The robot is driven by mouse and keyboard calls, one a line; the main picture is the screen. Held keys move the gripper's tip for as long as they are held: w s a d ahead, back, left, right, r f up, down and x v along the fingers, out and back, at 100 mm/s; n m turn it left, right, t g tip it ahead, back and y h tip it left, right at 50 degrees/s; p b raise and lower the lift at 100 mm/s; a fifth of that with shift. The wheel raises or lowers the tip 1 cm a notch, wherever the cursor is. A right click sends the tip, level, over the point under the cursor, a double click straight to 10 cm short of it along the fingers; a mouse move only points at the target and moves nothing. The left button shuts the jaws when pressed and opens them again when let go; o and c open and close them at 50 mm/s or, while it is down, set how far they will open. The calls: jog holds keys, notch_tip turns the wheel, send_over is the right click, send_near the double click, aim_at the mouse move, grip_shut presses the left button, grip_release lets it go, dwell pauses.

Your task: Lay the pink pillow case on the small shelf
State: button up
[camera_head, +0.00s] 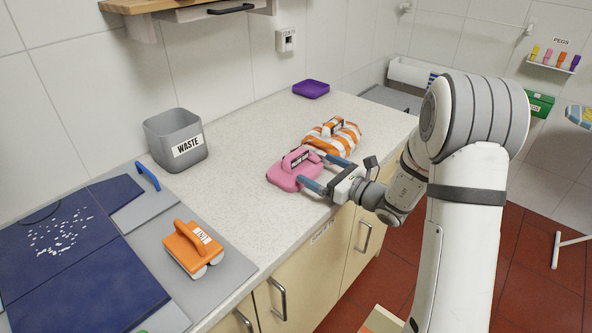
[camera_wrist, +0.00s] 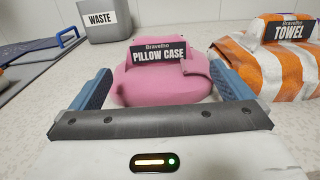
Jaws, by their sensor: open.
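The pink pillow case (camera_head: 287,178) is a folded, rounded bundle with a black label, lying on the pale counter. It also shows in the wrist view (camera_wrist: 155,88), between and just beyond my fingers. My gripper (camera_head: 325,174) is open, low over the counter's front edge, with its blue fingers on either side of the pillow case's near part. I cannot tell whether they touch it. The small shelf is not clearly identifiable; a wooden wall shelf (camera_head: 140,6) shows at the top left.
An orange-and-white striped towel (camera_head: 345,140) lies close beside my right finger. A grey waste bin (camera_head: 160,130), an orange lint tool (camera_head: 184,244), and a purple folded item (camera_head: 311,88) also stand on the counter (camera_head: 240,120). A peg rack (camera_head: 552,66) hangs on the right wall.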

aim_at(300, 159)
jog(key=p+x, duration=0.1)
jog(key=x, duration=0.6)
jog(key=shift+a, duration=0.1)
jog(key=shift+c, duration=0.4)
jog(key=c, duration=1)
jog(key=shift+c, duration=0.6)
jog(key=shift+r, duration=0.15)
